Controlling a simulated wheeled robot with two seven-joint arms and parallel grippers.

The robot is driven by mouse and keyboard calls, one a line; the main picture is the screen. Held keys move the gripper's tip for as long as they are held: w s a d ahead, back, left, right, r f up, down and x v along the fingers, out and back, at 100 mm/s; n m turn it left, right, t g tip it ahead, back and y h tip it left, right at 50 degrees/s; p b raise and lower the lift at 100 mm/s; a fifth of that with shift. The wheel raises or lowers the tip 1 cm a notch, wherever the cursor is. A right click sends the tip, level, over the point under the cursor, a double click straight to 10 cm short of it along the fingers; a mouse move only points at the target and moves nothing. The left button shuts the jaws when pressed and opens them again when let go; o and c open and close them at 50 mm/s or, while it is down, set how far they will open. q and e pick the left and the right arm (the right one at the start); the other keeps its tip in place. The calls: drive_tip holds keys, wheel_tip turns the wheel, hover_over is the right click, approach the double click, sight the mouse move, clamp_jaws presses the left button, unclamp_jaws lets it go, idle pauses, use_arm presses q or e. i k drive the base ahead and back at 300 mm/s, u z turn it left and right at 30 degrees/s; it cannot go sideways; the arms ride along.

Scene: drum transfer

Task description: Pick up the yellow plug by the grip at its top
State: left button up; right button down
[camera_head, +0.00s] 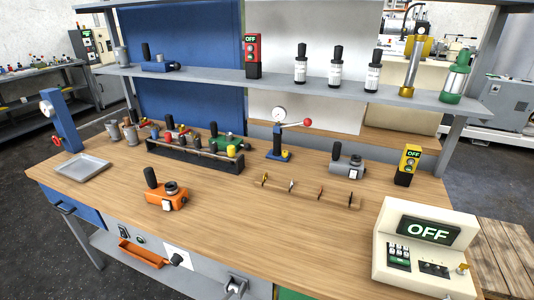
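A small yellow piece (231,151), which looks like the yellow plug, stands at the right end of a long black rack (190,160) on the workbench. Its top points up, but the grip is too small to make out clearly. Other coloured tops, red among them, stand along the rack to its left. Neither of my grippers is in view, and nothing touches the yellow piece.
An orange device (166,196) with a black handle stands in front of the rack, and a green one (230,142) behind it. A gauge stand (280,140) is to the right. A shelf (300,86) spans above. The bench's front middle (270,235) is clear.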

sight(231, 151)
drive_tip(key=z, duration=3.1)
drive_tip(key=k, duration=2.4)
drive_tip(key=u, duration=1.65)
